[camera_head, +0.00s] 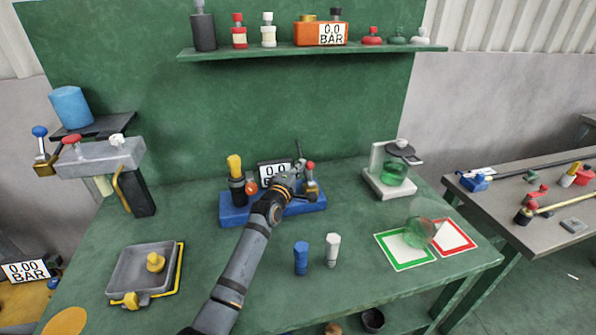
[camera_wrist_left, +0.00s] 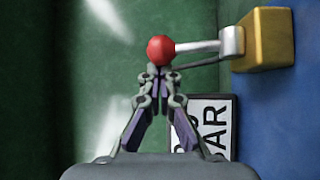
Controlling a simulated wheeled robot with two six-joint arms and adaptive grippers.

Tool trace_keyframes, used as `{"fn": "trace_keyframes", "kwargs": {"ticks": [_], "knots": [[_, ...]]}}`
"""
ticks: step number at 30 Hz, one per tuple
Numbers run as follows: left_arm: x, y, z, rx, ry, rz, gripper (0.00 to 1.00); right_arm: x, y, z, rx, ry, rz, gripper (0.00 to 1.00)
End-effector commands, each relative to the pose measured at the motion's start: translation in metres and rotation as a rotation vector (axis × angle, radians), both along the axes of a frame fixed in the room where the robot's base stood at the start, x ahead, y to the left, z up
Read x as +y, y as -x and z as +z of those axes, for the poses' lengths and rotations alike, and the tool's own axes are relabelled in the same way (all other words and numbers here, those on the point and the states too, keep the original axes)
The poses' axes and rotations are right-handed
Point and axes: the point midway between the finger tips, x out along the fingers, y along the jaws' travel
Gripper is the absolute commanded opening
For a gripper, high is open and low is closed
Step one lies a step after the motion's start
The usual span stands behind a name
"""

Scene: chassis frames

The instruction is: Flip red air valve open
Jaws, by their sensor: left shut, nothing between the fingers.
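The red air valve has a red ball knob (camera_wrist_left: 161,49) on a silver lever, joined to a brass block (camera_wrist_left: 264,40) in the left wrist view. In the head view its red knob (camera_head: 310,165) shows at the right end of the blue base (camera_head: 238,214). My left gripper (camera_head: 299,172) is shut and empty, right beside the valve. In the left wrist view its fingertips (camera_wrist_left: 160,72) meet just below the knob; I cannot tell whether they touch it. A display reading 0.0 (camera_head: 274,172) is partly hidden behind the gripper. My right gripper is not in view.
A yellow-handled part (camera_head: 235,167) stands on the base's left end. A blue peg (camera_head: 301,258) and a white peg (camera_head: 333,250) stand in front. A grey tray (camera_head: 126,270) lies left. Green and red marked mats (camera_head: 405,262) lie right. The table's front middle is otherwise clear.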

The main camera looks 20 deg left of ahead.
Motion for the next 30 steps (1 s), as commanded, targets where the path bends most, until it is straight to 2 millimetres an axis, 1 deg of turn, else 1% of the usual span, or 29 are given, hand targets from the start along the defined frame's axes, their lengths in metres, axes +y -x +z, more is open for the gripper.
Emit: {"fn": "trace_keyframes", "kwargs": {"ticks": [1, 3, 5, 11, 17, 19, 25, 28, 30], "knots": [[-0.002, 0.003, -0.005, -0.030, -0.018, 0.000, 0.00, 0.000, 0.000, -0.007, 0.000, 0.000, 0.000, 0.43], [-0.004, 0.006, -0.003, -0.079, -0.048, 0.000, 0.00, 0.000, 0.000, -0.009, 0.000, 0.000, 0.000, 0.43], [-0.006, 0.008, 0.001, -0.081, -0.052, -0.001, 0.00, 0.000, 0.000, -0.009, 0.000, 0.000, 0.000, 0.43], [-0.013, 0.018, 0.004, -0.077, -0.051, -0.001, 0.00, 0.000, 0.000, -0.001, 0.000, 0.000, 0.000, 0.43], [-0.019, 0.028, 0.002, -0.075, -0.050, -0.001, 0.00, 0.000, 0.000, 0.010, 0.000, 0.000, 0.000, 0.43], [-0.019, 0.027, 0.000, -0.077, -0.051, -0.001, 0.00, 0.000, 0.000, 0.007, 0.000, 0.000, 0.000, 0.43], [-0.018, 0.030, -0.001, -0.076, -0.052, -0.001, 0.00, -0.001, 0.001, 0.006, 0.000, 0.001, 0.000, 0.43], [-0.018, 0.042, -0.002, -0.077, -0.054, -0.001, 0.00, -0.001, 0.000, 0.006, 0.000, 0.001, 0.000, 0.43], [-0.017, 0.055, -0.003, -0.077, -0.054, -0.001, 0.00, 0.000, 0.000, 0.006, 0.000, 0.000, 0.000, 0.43]]}}
